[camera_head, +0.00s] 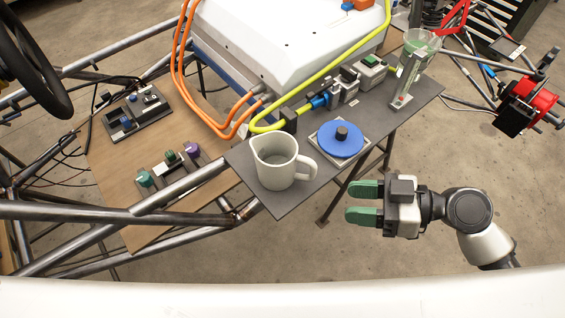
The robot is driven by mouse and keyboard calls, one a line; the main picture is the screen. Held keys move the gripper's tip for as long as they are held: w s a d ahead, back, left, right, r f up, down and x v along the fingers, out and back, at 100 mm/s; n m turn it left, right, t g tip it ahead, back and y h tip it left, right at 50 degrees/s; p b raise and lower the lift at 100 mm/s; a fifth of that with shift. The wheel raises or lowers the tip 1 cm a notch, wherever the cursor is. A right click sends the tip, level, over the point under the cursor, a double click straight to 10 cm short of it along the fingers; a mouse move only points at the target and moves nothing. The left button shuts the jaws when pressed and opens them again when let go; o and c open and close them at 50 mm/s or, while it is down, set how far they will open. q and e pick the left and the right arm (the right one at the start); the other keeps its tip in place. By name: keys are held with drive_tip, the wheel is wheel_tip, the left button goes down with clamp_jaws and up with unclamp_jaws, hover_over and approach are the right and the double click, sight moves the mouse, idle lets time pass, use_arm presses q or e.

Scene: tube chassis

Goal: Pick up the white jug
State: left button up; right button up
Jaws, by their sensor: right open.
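The white jug (274,165) stands upright near the front left corner of a dark grey shelf (267,203). Its open top faces up, its spout is at the upper left and its handle (308,167) points right. My right gripper (363,201) is open and empty. In the picture it is to the right of the jug and a little lower, off the shelf's front edge, with its green fingers pointing left toward the jug. It is apart from the jug. My left gripper is not in view.
A blue disc with a black knob (342,134) sits just right of the jug's handle. A yellow hose (330,77) and valve fittings (343,87) run behind. A clear container with green contents (422,42) stands farther right. Steel chassis tubes (185,187) lie left of the shelf.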

sight(310, 162)
wheel_tip(310, 162, up, 5)
drive_tip(key=w+d+y, duration=0.2)
drive_tip(key=shift+t+y, duration=0.3)
drive_tip(key=shift+y, duration=0.1)
drive_tip(key=p+x, duration=0.2)
drive_tip(key=x, duration=0.1)
drive_tip(key=p+x, duration=0.2)
drive_tip(key=x, duration=0.1)
drive_tip(key=r+p+x, duration=0.1)
drive_tip(key=p+x, duration=0.1)
drive_tip(key=x, duration=0.2)
drive_tip(key=shift+w+d, duration=0.1)
drive_tip(key=shift+w, duration=0.1)
drive_tip(key=shift+w+a+f, duration=0.1)
drive_tip(key=shift+a+f, duration=0.1)
drive_tip(key=shift+a, duration=0.35)
clamp_jaws()
